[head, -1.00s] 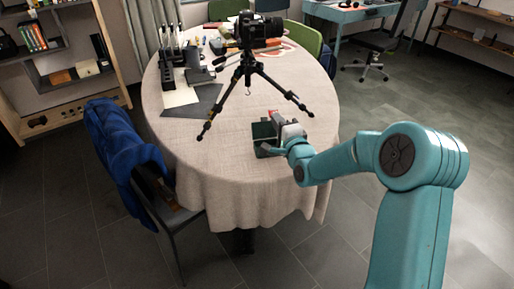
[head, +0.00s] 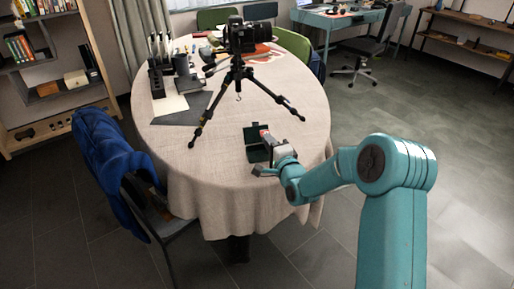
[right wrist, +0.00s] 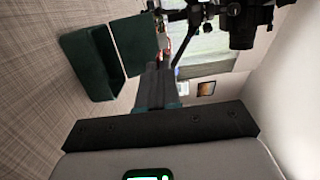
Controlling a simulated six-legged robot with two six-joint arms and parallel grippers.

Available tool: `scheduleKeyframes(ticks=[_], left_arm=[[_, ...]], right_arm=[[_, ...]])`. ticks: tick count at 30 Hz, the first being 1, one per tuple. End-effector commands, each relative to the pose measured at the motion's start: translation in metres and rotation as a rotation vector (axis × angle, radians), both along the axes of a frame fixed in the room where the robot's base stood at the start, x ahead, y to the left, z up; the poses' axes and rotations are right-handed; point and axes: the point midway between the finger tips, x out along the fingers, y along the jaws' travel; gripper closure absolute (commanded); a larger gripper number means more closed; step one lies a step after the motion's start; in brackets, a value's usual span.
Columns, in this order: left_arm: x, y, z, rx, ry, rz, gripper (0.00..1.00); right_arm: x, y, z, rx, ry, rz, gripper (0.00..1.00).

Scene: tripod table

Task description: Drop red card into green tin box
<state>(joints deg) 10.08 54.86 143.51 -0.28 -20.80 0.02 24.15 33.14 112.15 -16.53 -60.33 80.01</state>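The green tin box (head: 256,154) stands open near the table's front right edge. In the right wrist view the box (right wrist: 88,66) lies left of the fingers, with its lid (right wrist: 133,42) opened beside it. My right gripper (head: 267,138) is at the box's right side in the head view, its fingers close together. A small piece of the red card (head: 264,131) shows at the fingertips, and red edges (right wrist: 167,47) show there in the wrist view. Most of the card is hidden or edge-on. My left gripper is in neither view.
A camera on a black tripod (head: 238,75) stands behind the box, with one leg reaching down close to it. A dark sheet (head: 182,110) and a desk organizer (head: 165,75) are at the left. The front left of the tablecloth (head: 205,165) is clear.

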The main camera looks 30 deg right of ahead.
Motion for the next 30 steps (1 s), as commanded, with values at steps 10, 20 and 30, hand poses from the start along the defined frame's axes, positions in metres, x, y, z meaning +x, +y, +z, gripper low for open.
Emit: scheduleKeyframes(ticks=[10,20,30], left_arm=[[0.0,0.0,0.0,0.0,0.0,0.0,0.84],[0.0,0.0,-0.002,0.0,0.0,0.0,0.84],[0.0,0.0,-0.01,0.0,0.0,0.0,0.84]], right_arm=[[-0.001,0.002,0.001,0.0,0.0,0.001,0.68],[-0.023,0.005,0.0,0.001,0.001,0.0,0.68],[-0.113,0.022,-0.002,0.002,0.003,-0.001,0.68]])
